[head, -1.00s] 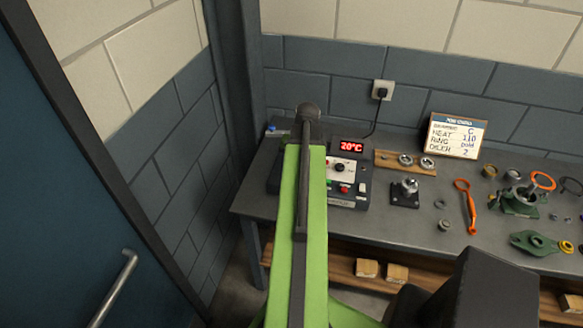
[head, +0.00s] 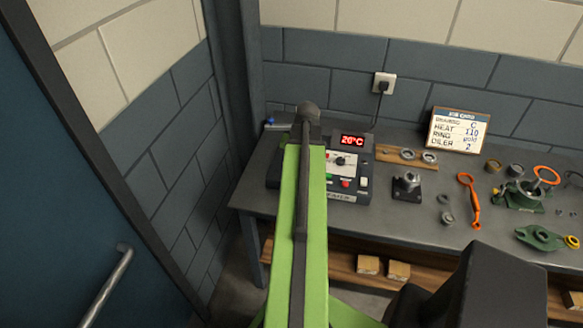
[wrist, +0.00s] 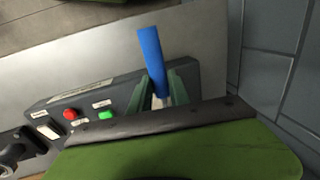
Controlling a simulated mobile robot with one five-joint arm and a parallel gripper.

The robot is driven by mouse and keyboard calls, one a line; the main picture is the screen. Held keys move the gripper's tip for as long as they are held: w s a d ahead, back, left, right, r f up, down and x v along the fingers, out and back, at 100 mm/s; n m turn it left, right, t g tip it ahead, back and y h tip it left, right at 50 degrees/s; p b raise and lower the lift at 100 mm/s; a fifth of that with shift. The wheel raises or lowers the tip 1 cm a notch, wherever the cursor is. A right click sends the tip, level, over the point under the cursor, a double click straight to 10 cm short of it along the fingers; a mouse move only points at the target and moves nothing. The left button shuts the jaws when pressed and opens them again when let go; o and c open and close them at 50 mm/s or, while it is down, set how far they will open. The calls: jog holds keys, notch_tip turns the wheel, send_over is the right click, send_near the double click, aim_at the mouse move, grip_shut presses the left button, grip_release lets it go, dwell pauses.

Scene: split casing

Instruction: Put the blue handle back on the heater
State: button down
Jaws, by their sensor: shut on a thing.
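The heater (head: 348,190) is a dark grey box on the bench, with a red 20°C display, a knob and buttons. My green arm hides its left part in the head view. In the wrist view the heater (wrist: 90,90) shows its red and green buttons. The blue handle (wrist: 151,55) is a plain blue bar. My gripper (wrist: 160,88) is shut on its lower end, and the bar sticks out past the green jaws beside the heater's casing. I cannot tell whether handle and heater touch. A small blue spot shows left of my arm in the head view; its identity is unclear.
The grey bench (head: 415,232) holds a black stand (head: 407,188), a wooden strip with rings (head: 390,154), an orange tool (head: 469,203) and green parts (head: 545,238). A sign (head: 457,131) stands at the back. Walls close off the back and left.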

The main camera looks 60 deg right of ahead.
jog(key=shift+f+b, duration=1.5)
jog(key=shift+f, duration=0.25)
jog(key=c, duration=1.1)
grip_release()
jog(key=shift+c, duration=0.2)
notch_tip(320, 180, up, 11)
jog(key=p, duration=1)
jog(key=shift+f, duration=0.3)
notch_tip(320, 180, up, 12)
jog(key=s+p, duration=0.2)
jog(key=p, duration=1)
jog(key=shift+s+d, duration=0.2)
jog(key=shift+d, duration=0.1)
